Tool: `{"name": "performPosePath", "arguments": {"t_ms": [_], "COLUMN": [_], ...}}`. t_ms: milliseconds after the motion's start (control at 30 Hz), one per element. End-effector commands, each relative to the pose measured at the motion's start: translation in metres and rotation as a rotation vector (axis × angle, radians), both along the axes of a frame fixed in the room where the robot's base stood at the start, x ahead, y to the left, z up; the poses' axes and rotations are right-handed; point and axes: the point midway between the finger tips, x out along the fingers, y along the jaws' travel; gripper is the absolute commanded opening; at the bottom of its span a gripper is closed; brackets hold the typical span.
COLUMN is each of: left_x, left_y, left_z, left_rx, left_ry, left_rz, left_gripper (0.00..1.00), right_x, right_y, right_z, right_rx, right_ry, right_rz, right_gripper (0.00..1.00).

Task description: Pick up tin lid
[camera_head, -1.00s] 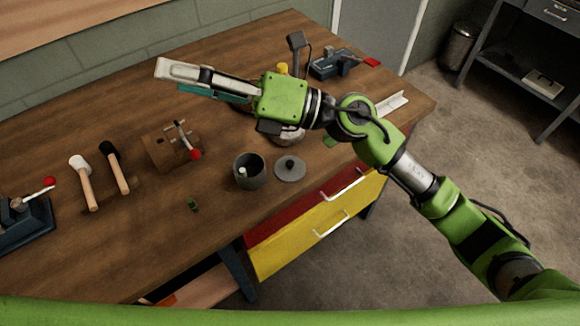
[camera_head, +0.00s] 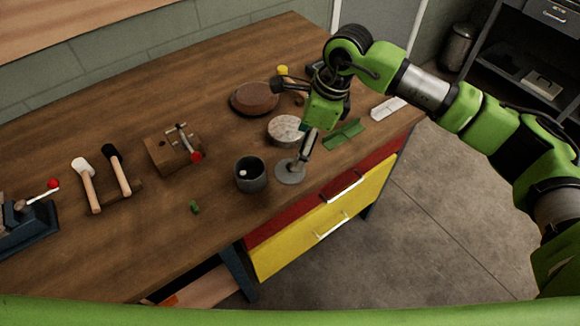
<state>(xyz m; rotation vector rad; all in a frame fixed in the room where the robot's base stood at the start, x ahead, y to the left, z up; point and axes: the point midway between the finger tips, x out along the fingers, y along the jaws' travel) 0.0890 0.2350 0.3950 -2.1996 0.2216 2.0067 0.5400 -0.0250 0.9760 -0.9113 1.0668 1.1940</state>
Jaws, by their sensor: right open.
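The tin lid (camera_head: 288,174) is a flat grey disc lying on the wooden bench, just right of the open dark grey tin (camera_head: 250,174). A small pale item shows inside the tin. My left gripper is not in view.
A round pale block (camera_head: 286,129), a brown oval block (camera_head: 255,98) and a green angled piece (camera_head: 343,134) lie behind the lid. Two mallets (camera_head: 117,170) and a wooden block with a clamp (camera_head: 172,150) are left. The bench's front edge is close, above red and yellow drawers (camera_head: 325,220).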

Motion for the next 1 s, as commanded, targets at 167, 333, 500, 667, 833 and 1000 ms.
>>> {"name": "performPosePath", "arguments": {"t_ms": [167, 333, 500, 667, 833, 1000], "left_x": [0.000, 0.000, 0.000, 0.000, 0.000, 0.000], "left_y": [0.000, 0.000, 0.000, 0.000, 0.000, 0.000], "left_z": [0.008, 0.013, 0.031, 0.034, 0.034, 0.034], "left_rx": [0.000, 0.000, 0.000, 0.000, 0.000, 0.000], "left_ry": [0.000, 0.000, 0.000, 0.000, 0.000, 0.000], "left_rz": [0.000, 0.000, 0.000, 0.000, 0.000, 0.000], "left_gripper": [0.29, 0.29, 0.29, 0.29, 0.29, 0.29], "right_x": [0.000, 0.000, -0.001, 0.000, 0.001, 0.001], "right_y": [0.008, 0.010, 0.015, 0.020, 0.021, 0.021], "right_z": [-0.024, -0.034, -0.056, -0.077, -0.082, -0.082], "right_rx": [0.001, 0.001, 0.002, 0.003, 0.003, 0.003], "right_ry": [0.003, 0.002, 0.006, 0.002, 0.000, 0.000], "right_rz": [0.000, 0.001, 0.000, 0.001, 0.001, 0.001], "right_gripper": [0.74, 0.74, 0.74, 0.74, 0.74, 0.59]}}
